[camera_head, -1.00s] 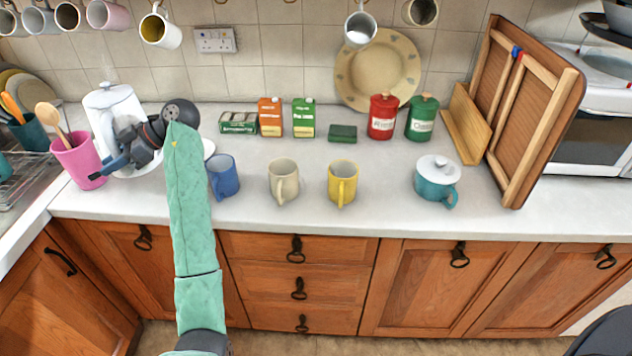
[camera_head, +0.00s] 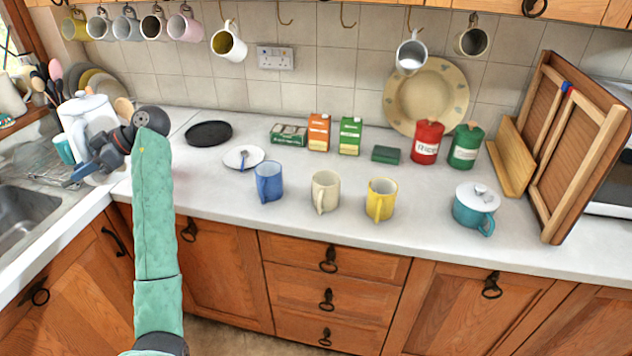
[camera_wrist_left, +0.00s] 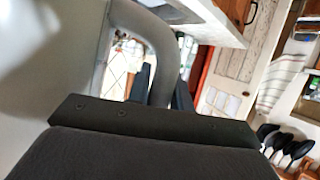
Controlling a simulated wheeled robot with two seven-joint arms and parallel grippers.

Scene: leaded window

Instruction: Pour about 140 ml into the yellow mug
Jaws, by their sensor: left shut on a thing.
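The yellow mug (camera_head: 381,201) stands upright on the counter, the rightmost of three mugs, its handle toward me. What it holds inside is too small to tell. My left gripper (camera_head: 88,168) is at the far left, well away from the mug, and shut on the handle of a white lidded pot (camera_head: 84,117). In the left wrist view the grey curved handle (camera_wrist_left: 155,45) runs down to the jaws, beside the pot's pale body (camera_wrist_left: 45,60). The pot is held near the sink corner; my arm hides part of it. My right gripper is not in view.
A blue mug (camera_head: 268,182) and cream mug (camera_head: 325,191) stand left of the yellow one. A teal lidded pot (camera_head: 475,206) stands right. A saucer (camera_head: 243,158) and black disc (camera_head: 208,133) lie on the counter. The sink (camera_head: 30,215) is at left. Mugs hang above.

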